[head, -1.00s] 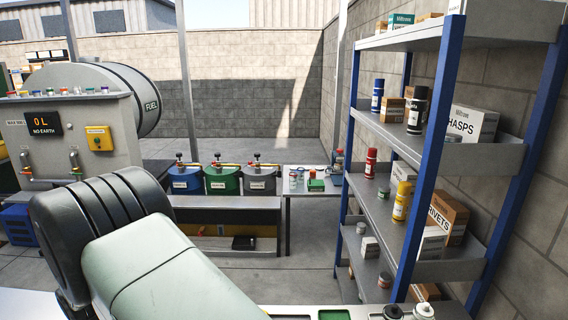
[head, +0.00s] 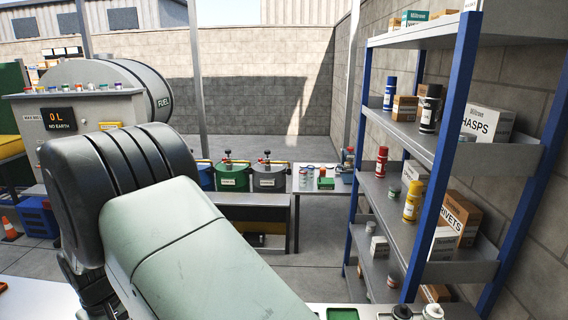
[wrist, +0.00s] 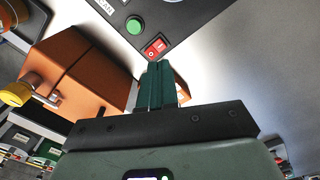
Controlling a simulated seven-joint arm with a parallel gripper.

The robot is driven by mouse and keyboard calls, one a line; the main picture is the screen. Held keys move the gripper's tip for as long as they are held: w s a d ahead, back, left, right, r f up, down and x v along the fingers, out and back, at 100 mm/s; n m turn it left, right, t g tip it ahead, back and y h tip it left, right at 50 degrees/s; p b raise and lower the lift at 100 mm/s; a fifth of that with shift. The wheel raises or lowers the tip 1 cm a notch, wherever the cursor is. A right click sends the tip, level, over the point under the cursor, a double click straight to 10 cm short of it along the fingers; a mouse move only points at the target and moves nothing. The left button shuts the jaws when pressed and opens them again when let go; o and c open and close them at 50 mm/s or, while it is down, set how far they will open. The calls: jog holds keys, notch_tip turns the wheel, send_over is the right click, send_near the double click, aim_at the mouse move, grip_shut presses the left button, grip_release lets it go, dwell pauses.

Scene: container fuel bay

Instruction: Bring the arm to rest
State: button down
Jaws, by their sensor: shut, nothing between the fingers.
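My gripper (wrist: 157,88) is in the wrist view, its dark green fingers together with nothing between them. The fingertips are close below a red rocker switch (wrist: 155,48) on a dark panel (wrist: 172,18); I cannot tell whether they touch it. A green round button (wrist: 134,25) is on the same panel. In the head view my arm fills the lower left, and my gripper is not visible there.
An orange-brown box-like housing (wrist: 85,65) is left of the fingers. In the head view, a grey fuel tank unit (head: 105,105) stands at the left, lidded cans (head: 232,178) on a bench in the middle, and a blue-posted shelf (head: 440,150) at the right.

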jog(key=w+d+r+m+t+y, duration=0.1)
jog(key=w+d+r+m, duration=0.25)
jog(key=d+r, duration=0.9)
jog(key=w+d+r+m+t, duration=0.15)
jog(key=w+d+r, duration=0.25)
jog(key=d+r, duration=0.8)
jog(key=s+d+r+m+t, duration=0.1)
jog(key=s+d+r+m, duration=0.1)
jog(key=s+d+r, duration=0.35)
jog(key=s+d+r+m+t, duration=0.1)
jog(key=s+d+r+m, duration=0.15)
jog(key=d, duration=0.65)
jog(key=s+d+m+t+h, duration=0.1)
jog(key=s+d+m, duration=0.1)
jog(key=s+d, duration=0.5)
jog(key=s, duration=0.3)
jog(key=shift+s+d, duration=0.2)
jog(key=shift+d, duration=0.2)
jog(key=c, duration=1.8)
grip_release()
jog(key=shift+r, duration=0.15)
